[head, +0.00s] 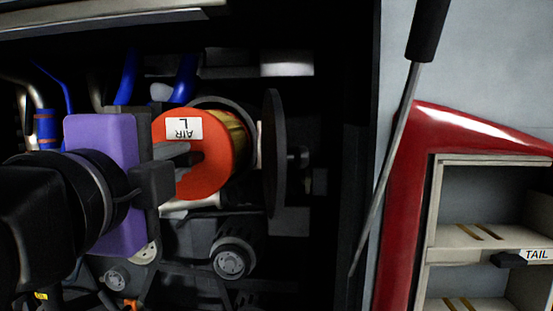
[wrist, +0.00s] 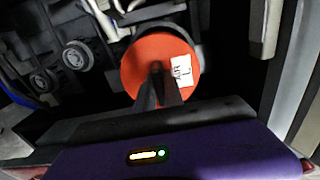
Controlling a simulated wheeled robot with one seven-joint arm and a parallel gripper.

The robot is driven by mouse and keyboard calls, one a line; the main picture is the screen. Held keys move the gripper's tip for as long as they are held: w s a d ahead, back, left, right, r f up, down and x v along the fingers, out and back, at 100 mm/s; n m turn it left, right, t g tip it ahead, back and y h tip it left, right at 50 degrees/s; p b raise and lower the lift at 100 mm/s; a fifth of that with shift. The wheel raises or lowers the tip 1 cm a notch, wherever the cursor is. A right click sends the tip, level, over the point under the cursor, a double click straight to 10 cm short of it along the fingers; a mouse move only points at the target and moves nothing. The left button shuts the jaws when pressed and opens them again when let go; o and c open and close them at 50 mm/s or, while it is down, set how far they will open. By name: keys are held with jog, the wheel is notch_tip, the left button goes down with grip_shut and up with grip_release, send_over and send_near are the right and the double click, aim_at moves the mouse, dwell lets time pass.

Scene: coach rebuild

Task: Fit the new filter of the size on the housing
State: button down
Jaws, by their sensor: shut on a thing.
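The orange-ended filter (head: 214,173) has a tan pleated side and a white label reading "AIR L". My gripper (head: 186,158) is shut on the middle of its orange end face. In the wrist view the filter (wrist: 150,55) faces me with my gripper (wrist: 157,72) at its centre. The housing (head: 222,103) shows as a dark round rim behind the filter. The filter is at its mouth, partly inside or in front of it; I cannot tell how deep. A dark round cover (head: 274,155) stands open to the right of the filter.
Blue hoses (head: 126,78) run above left, and pulleys (head: 231,260) sit below in the engine bay. A dark-handled strut (head: 395,150) slants at the right. Beyond it, a red-framed locker with shelves (head: 480,238) carries a "TAIL" tag (head: 536,255).

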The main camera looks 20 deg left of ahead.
jog(key=shift+x, duration=2.45)
jog(key=shift+x, duration=3.05)
jog(key=shift+w+a, duration=0.15)
jog(key=shift+w, duration=0.05)
jog(key=shift+f+p+x, duration=0.1)
jog(key=shift+p+x, duration=0.15)
jog(key=shift+x, duration=0.85)
jog(key=shift+f+p+x, duration=0.15)
jog(key=shift+p+x, duration=0.05)
jog(key=shift+x, duration=0.95)
jog(key=c, duration=1)
grip_release()
jog(key=shift+f, duration=0.15)
jog(key=shift+o, duration=0.2)
jog(key=shift+s, duration=0.1)
jog(key=shift+b+v, duration=1.5)
jog(key=shift+v, duration=2.4)
